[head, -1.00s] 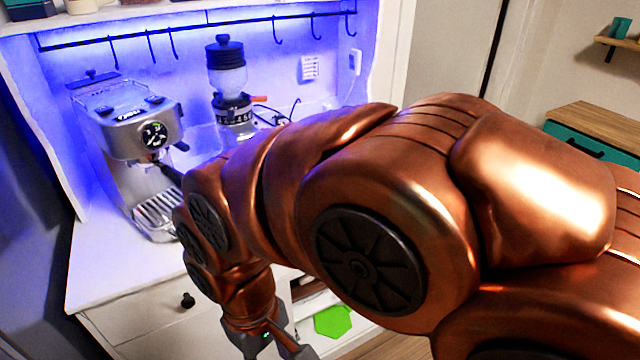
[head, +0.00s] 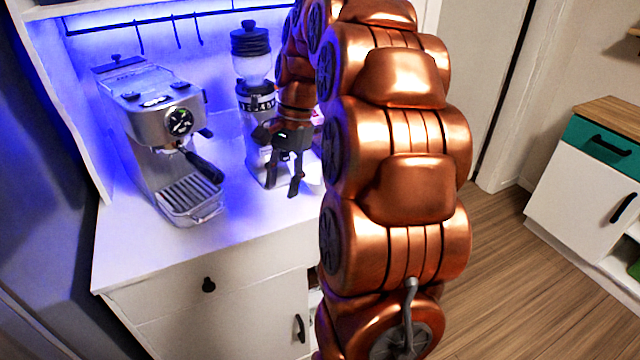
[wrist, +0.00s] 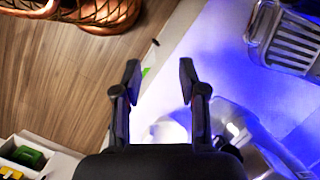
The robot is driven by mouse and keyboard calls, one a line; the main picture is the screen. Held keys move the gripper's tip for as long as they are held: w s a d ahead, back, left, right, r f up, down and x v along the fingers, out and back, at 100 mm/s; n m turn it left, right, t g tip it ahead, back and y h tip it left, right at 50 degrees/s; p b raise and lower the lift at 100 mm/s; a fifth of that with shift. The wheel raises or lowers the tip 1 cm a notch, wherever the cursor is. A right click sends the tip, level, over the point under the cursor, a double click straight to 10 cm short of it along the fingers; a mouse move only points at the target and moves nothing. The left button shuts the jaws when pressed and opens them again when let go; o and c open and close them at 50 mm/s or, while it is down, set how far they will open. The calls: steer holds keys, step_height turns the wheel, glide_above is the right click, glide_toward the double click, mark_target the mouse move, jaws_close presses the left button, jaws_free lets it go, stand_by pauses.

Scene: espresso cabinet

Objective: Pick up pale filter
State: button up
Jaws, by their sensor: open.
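My gripper (head: 293,190) is open and empty, pointing down over the right part of the white counter, just in front of the coffee grinder (head: 254,68). In the wrist view the two fingers of my gripper (wrist: 160,76) stand apart with nothing held between them. A pale, whitish shape (wrist: 172,132) shows low between the fingers, partly hidden by the gripper; I cannot tell for sure that it is the pale filter. In the head view a whitish patch (head: 314,172) shows beside my gripper, partly hidden by my arm.
The espresso machine (head: 150,125) stands left on the counter (head: 240,222), its black portafilter handle (head: 205,167) sticking out forward. The counter's front middle is clear. A teal-and-white cabinet (head: 590,150) stands right across the wooden floor. A green object (wrist: 27,156) shows lower left in the wrist view.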

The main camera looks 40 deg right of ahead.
steer(key=shift+w+d+f+m+t+y+p, duration=0.15)
steer(key=shift+d+f+m+t+p, duration=0.3)
steer(key=shift+d+m, duration=1.5)
steer(key=shift+w+d+f+m+t+y+p, duration=0.15)
steer(key=shift+d+f+m, duration=0.4)
steer(key=shift+d, duration=2.85)
steer(key=shift+w+d+f+m+t+y+p, duration=0.25)
steer(key=shift+d+f+m, duration=0.6)
steer(key=shift+d, duration=1.8)
steer(key=shift+m+h+p+x, duration=0.25)
steer(key=shift+p+x, duration=0.5)
steer(key=shift+x, duration=1.15)
jaws_close()
